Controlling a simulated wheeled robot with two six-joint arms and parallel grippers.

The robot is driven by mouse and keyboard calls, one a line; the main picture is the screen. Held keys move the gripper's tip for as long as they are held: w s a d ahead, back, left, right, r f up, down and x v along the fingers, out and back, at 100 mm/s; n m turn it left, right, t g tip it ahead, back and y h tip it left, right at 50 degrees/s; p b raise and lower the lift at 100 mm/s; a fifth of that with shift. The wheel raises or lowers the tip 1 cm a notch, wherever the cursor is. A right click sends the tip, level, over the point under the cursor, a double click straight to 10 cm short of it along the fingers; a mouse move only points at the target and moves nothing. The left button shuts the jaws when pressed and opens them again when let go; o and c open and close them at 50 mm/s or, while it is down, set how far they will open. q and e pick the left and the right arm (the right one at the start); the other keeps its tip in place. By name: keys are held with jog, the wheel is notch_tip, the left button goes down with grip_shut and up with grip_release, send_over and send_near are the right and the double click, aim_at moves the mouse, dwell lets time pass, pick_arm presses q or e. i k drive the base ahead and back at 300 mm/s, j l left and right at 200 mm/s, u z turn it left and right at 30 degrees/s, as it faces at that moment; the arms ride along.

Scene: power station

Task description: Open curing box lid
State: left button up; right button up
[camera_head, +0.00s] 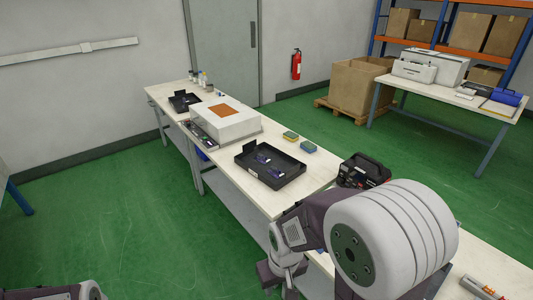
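The curing box, seemingly the white box (240,128) with an orange-brown panel (226,111) on its top, stands on the long table. Its lid looks shut, lying flat on top. My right gripper (276,277) hangs low at the bottom middle, beside the table's front edge and well away from the box. Its fingers are too unclear to tell open from shut. Only a bit of my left arm shows at the bottom left corner; its gripper is out of view.
The long table (318,168) also holds a black tray (287,174) with parts, sponges (307,147), a black case (363,171), a smaller dark tray (185,102) and bottles. Green floor left of the table is clear. A second table with a printer (430,67) stands at right.

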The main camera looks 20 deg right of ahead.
aim_at(225, 119)
jog(key=i+j+z, duration=0.25)
jog(key=i+j, duration=0.15)
jog(key=i+j+z, duration=0.25)
jog(key=j, duration=0.3)
jog(key=i+j, duration=0.25)
jog(key=j, duration=0.15)
jog(key=i+j+z, duration=0.15)
jog(key=j, duration=0.25)
jog(key=i+j, duration=0.3)
jog(key=j, duration=0.15)
jog(key=i+j+z, duration=0.1)
jog(key=j, duration=0.35)
jog(key=i+j, duration=0.3)
jog(key=j, duration=0.15)
jog(key=i+j+z, duration=0.15)
jog(key=j, duration=0.3)
jog(key=i+j, duration=0.2)
jog(key=j, duration=0.25)
jog(key=i+j+z, duration=0.1)
jog(key=j, duration=0.4)
jog(key=i, duration=0.05)
